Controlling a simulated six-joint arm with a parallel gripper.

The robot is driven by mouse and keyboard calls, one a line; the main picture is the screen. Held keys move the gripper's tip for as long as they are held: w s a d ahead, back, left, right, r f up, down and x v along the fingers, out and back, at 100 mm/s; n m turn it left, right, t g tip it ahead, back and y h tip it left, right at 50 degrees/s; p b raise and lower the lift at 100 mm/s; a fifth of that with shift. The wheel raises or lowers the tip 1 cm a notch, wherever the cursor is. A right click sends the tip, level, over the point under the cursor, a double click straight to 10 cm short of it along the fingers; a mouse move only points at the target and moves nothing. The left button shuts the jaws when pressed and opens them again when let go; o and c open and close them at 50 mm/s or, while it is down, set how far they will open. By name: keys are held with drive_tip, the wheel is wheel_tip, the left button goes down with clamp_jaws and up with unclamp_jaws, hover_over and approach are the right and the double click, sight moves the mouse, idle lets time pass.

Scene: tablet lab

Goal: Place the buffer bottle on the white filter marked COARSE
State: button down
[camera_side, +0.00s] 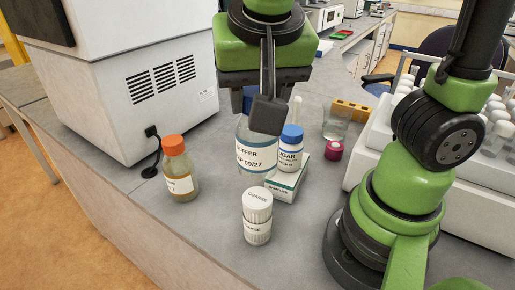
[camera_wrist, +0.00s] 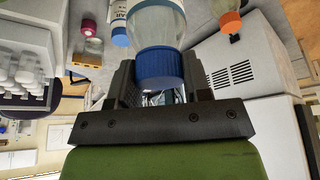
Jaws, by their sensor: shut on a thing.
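The buffer bottle (camera_side: 257,155) is clear with a white label reading BUFFER. My gripper (camera_side: 268,112) is shut on its blue cap (camera_wrist: 158,68), from above; the cap sits between both jaws in the wrist view. The bottle hangs roughly upright, behind and above the white filter in the side view; its exact height over the bench is hard to tell. The white filter (camera_side: 257,203) stands on the bench with COARSE on its top face. It has a ridged upper part and a lower part with partly legible lettering. Its top is bare.
A blue-capped bottle (camera_side: 291,152) stands on a white-and-green box (camera_side: 288,183), close right of the buffer bottle. An orange-capped bottle (camera_side: 179,172) stands left, near a large white instrument (camera_side: 120,100). A magenta-capped jar (camera_side: 334,150) and beaker (camera_side: 337,124) are behind right.

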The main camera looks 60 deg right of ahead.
sight(258, 135)
drive_tip(key=shift+f, duration=3.1)
drive_tip(key=c, duration=0.6)
unclamp_jaws()
drive_tip(key=shift+o, duration=0.2)
drive_tip(key=v, duration=1.2)
drive_tip(key=s+d+n+t+y, duration=0.2)
drive_tip(key=d+n+t+y, duration=0.2)
drive_tip(key=d, duration=0.4)
drive_tip(key=shift+s+f+n+y, duration=0.2)
drive_tip(key=shift+f+n+y, duration=0.3)
drive_tip(key=shift+y, duration=0.1)
